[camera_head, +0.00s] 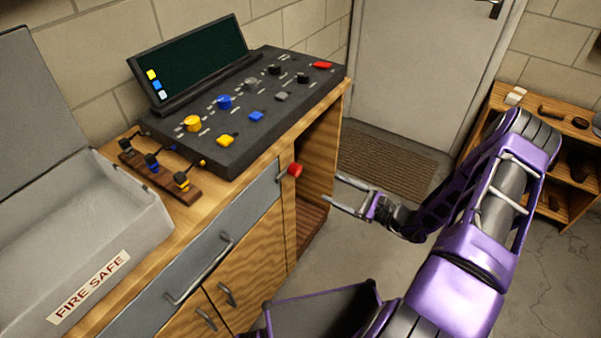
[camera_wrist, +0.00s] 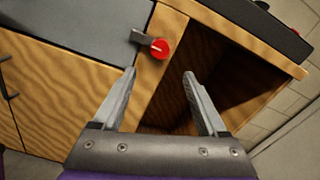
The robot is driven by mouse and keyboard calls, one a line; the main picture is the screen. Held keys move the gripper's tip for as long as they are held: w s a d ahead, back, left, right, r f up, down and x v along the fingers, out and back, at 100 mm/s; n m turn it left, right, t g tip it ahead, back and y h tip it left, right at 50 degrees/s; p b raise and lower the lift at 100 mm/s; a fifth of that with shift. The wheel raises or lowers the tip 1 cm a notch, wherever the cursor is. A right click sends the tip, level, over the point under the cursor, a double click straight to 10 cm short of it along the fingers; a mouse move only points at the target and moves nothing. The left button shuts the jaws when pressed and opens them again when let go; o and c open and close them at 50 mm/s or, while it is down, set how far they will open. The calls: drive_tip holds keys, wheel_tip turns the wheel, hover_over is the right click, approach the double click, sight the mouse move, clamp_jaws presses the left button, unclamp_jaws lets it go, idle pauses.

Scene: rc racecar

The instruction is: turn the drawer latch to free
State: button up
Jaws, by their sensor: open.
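The drawer latch (camera_head: 295,170) is a red round knob with a dark grey arm, on the wooden post at the right end of the grey drawer (camera_head: 225,250). In the wrist view the latch (camera_wrist: 159,48) shows a white line on its red face, and its grey arm points left over the edge of the drawer front (camera_wrist: 85,25). The drawer looks shut. My gripper (camera_head: 335,194) is open and empty, to the right of the latch and apart from it. In the wrist view its fingertips (camera_wrist: 160,73) lie just below the knob.
An open cubby (camera_wrist: 195,70) lies right of the post. A control console (camera_head: 245,105) and a grey box labelled "FIRE SAFE" (camera_head: 75,225) stand on the bench top. A low wooden shelf (camera_head: 560,150) stands at the right. Floor (camera_head: 340,255) in front is partly clear.

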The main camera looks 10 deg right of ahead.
sight(299, 172)
drive_tip(key=x, duration=1.2)
clamp_jaws()
